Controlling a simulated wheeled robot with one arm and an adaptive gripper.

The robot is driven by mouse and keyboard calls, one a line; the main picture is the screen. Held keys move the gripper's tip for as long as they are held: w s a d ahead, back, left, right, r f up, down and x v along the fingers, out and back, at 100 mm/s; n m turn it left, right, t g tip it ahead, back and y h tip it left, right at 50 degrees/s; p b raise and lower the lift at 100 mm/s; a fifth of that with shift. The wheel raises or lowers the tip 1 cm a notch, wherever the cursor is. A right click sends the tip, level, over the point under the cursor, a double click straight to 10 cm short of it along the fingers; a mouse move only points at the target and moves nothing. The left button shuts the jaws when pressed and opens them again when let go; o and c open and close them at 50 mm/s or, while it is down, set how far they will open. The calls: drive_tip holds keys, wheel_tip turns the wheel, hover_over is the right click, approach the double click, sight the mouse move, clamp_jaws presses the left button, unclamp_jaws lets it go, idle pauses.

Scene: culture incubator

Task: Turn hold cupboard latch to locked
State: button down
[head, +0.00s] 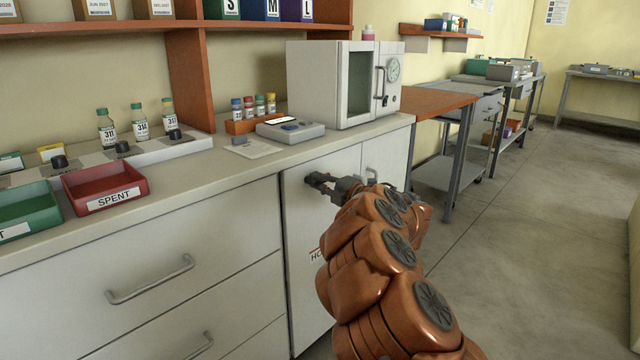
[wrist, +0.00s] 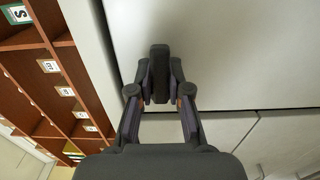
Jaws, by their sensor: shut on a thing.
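The hold cupboard's pale door (head: 302,285) is shut, under the counter, with a partly hidden label starting "HO" (head: 316,255). My gripper (head: 322,182) is at the upper part of this door. In the wrist view, the dark latch handle (wrist: 160,60) stands out from the pale door. My gripper (wrist: 162,92) has its two fingers closed on either side of the handle. The fingers hide part of it. In the head view I cannot tell the latch apart from the dark fingers. I cannot read any locked or unlocked mark.
A white incubator (head: 335,85) stands on the counter (head: 235,165) above the cupboard. A red "SPENT" tray (head: 104,188) and a green tray (head: 25,212) sit at the left. A drawer handle (head: 150,280) sticks out left of the door. Open floor (head: 520,220) lies to the right.

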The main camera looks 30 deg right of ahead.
drive_tip(key=c, duration=1.1)
unclamp_jaws()
drive_tip(key=shift+s, duration=0.1)
drive_tip(key=v, duration=1.1)
drive_tip(key=shift+s+d, duration=0.15)
drive_tip(key=shift+s, duration=0.25)
